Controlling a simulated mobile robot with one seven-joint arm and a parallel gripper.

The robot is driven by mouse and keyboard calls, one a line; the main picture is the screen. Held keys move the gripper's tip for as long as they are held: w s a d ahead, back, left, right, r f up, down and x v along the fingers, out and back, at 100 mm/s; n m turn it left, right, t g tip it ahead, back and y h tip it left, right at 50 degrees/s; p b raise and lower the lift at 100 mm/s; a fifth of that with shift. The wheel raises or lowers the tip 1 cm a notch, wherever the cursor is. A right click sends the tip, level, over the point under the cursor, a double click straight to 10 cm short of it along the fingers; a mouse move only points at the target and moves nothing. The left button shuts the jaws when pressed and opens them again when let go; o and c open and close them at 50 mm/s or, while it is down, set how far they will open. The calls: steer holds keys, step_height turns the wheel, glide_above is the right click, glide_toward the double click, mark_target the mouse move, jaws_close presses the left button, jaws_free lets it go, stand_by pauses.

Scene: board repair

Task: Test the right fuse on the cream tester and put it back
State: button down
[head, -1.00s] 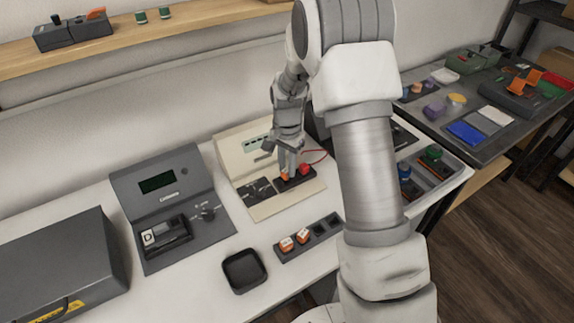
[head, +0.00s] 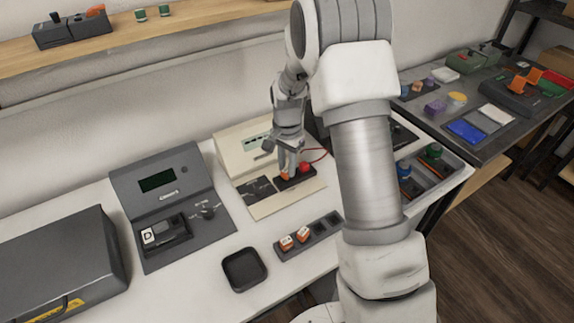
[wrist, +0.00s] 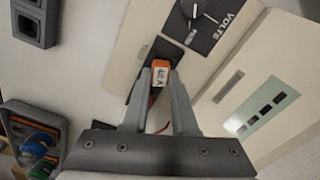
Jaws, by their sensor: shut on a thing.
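The cream tester (head: 290,205) stands at the middle of the white table, with a dark socket block on its front. My gripper (head: 288,165) is over this block. In the wrist view my gripper (wrist: 158,80) is shut on an orange fuse (wrist: 160,72) with a white label, which is at the tester's dark socket. I cannot tell how deep it sits. A red part (head: 304,168) is on the block beside it. Two more orange fuses (head: 286,243) and (head: 303,234) stand in the left slots of a dark rack (head: 316,229); its right slots look empty.
A dark grey tester (head: 170,200) stands left of the cream one. A black tray (head: 244,270) lies in front. A grey tray (head: 440,172) with coloured parts is at right, and a dark box (head: 60,262) at left.

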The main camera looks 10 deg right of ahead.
steer(key=shift+f+b, duration=0.3)
steer(key=shift+f, duration=0.2)
stand_by(0.6)
steer(key=shift+c, duration=1.8)
jaws_free()
steer(key=shift+r, duration=0.2)
steer(key=shift+r+p, duration=1.15)
steer(key=shift+r, duration=0.2)
steer(key=shift+r, duration=0.1)
steer(key=shift+r+p, duration=2.1)
steer(key=shift+r, duration=0.8)
steer(key=shift+r, duration=0.1)
